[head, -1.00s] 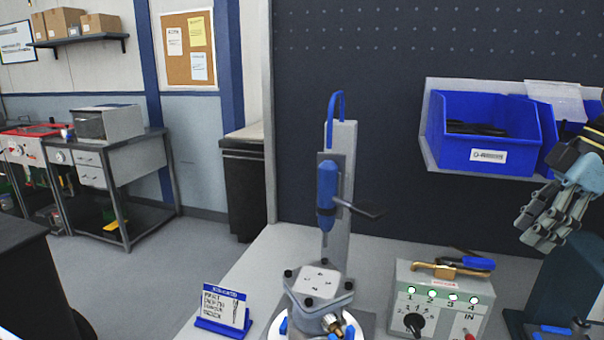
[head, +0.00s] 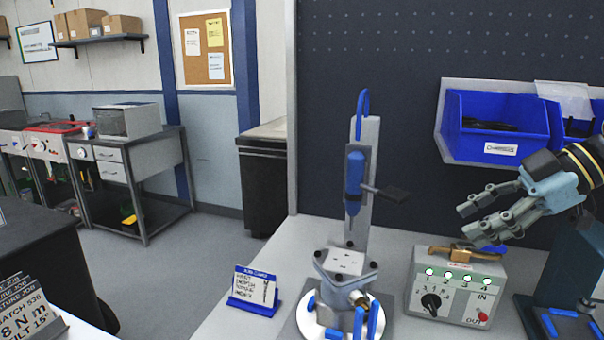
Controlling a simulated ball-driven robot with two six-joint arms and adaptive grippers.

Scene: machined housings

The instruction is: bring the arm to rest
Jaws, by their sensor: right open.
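My right gripper (head: 478,228) comes in from the right edge in the head view. Its grey fingers are spread and point left, with nothing between them. It is just above and behind the grey control box (head: 455,290), in front of the dark pegboard. A machined housing (head: 345,262) with a flat top plate stands on a round white base to the left, apart from the gripper. My left gripper is not in view.
A blue screwdriver (head: 354,184) hangs on a grey upright stand behind the housing. A blue bin (head: 495,130) sits on a wall shelf above the gripper. A small sign (head: 255,290) stands at the bench's left. The bench between sign and housing is clear.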

